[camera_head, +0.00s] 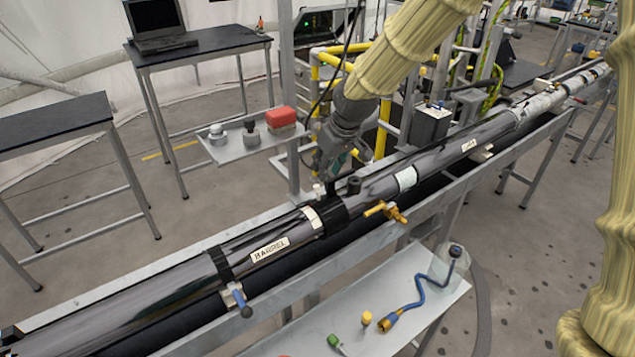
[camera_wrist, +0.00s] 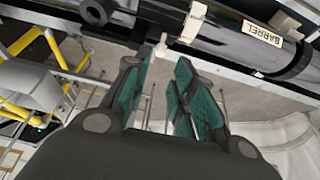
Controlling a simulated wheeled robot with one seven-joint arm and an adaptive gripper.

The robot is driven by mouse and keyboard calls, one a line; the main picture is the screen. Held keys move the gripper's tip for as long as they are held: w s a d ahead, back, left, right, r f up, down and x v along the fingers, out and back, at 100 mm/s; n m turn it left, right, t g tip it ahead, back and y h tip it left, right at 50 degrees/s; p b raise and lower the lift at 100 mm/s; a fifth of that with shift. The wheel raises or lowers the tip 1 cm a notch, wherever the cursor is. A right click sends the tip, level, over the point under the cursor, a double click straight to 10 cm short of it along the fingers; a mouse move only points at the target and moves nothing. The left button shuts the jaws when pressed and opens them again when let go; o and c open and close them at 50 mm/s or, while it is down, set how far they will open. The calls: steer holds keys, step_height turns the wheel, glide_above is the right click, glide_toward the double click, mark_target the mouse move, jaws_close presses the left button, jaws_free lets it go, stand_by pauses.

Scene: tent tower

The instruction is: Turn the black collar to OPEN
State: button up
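The black collar (camera_head: 334,214) is a dark ring around the long pipe, just right of the BARREL label in the head view. A black knob (camera_head: 355,185) stands up at its right side, and a small white peg (camera_head: 318,190) stands near its left side. In the wrist view the knob (camera_wrist: 95,12) is at the top left and the peg (camera_wrist: 160,45) lies beyond the fingertips. My gripper (camera_head: 333,170) is behind and just above the collar. In the wrist view its teal fingers (camera_wrist: 165,80) are apart with nothing between them. No OPEN marking is readable.
A second black band (camera_head: 219,263) and a blue-handled valve (camera_head: 239,300) are to the left. A brass valve (camera_head: 385,211) sticks out in front. A small tray (camera_head: 235,152) with a red block stands behind. A lower shelf (camera_head: 400,290) holds a blue hose.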

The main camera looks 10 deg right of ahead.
mark_target(318, 186)
steer(key=shift+p+x, duration=1.35)
steer(key=shift+x, duration=3.25)
jaws_close()
